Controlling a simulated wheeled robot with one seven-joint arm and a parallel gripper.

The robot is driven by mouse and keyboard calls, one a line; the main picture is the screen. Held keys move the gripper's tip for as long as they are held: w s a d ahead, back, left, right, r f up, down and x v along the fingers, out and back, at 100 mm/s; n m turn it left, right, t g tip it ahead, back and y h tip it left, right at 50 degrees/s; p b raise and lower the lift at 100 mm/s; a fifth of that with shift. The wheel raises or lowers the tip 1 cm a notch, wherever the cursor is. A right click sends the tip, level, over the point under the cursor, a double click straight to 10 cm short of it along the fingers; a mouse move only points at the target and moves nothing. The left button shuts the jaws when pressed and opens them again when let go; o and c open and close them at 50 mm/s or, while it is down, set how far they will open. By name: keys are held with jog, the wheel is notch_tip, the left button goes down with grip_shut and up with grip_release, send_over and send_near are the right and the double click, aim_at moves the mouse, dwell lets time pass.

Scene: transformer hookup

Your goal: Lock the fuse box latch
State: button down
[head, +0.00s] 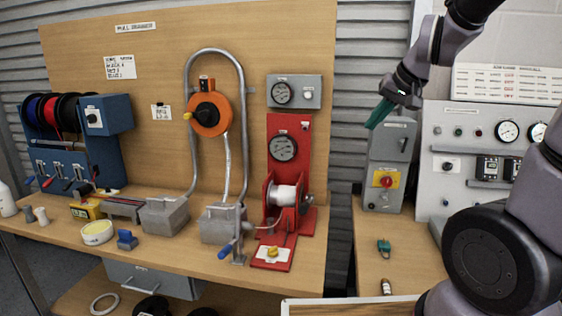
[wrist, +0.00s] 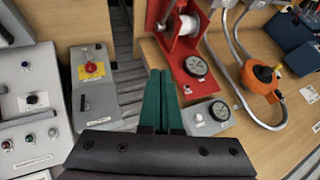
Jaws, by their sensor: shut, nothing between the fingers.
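A grey upright box (head: 379,155) stands on the right bench, with a red knob on a yellow plate (head: 386,180) on its front. It is the likeliest fuse box, but no label on it is readable. A small dark handle (head: 403,146), perhaps the latch, is on its upper front; whether it is locked I cannot tell. In the wrist view the box (wrist: 98,104) appears upside down, left of my fingers, with the dark handle (wrist: 83,103) showing. My gripper (head: 374,123) is in front of the box's top left, its green fingers (wrist: 162,73) together and empty.
A grey control panel (head: 466,140) with gauges stands right of the box. A red winch stand (head: 290,150) and a gauge box (head: 294,92) are to the left. A gap separates the two benches. Small green (head: 384,246) and dark items lie on the right bench.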

jog(key=s+r, duration=0.3)
jog(key=s, duration=0.3)
jog(key=s+d+r+m+h, duration=0.1)
jog(key=s+r, duration=0.2)
jog(key=s, duration=0.4)
jog(key=shift+s+d+m, duration=0.15)
jog(key=shift+d+m, duration=0.15)
jog(key=c, duration=1.2)
grip_release()
jog(key=shift+s, duration=0.4)
jog(key=o, duration=0.3)
jog(key=shift+s+d, duration=0.1)
jog(key=shift+o, duration=0.2)
jog(key=w+d+r+m+g+h, duration=0.1)
jog(key=w+d+r+g, duration=0.2)
jog(key=w, duration=0.9)
jog(key=m+g, duration=0.3)
jog(key=m, duration=0.1)
send_over(405, 144)
jog(key=d, duration=0.1)
notch_tip(405, 144, down, 14)
jog(key=f, duration=0.9)
jog(key=shift+w+a+f, duration=0.1)
jog(key=shift+w+a, duration=0.2)
jog(key=shift+a, duration=0.05)
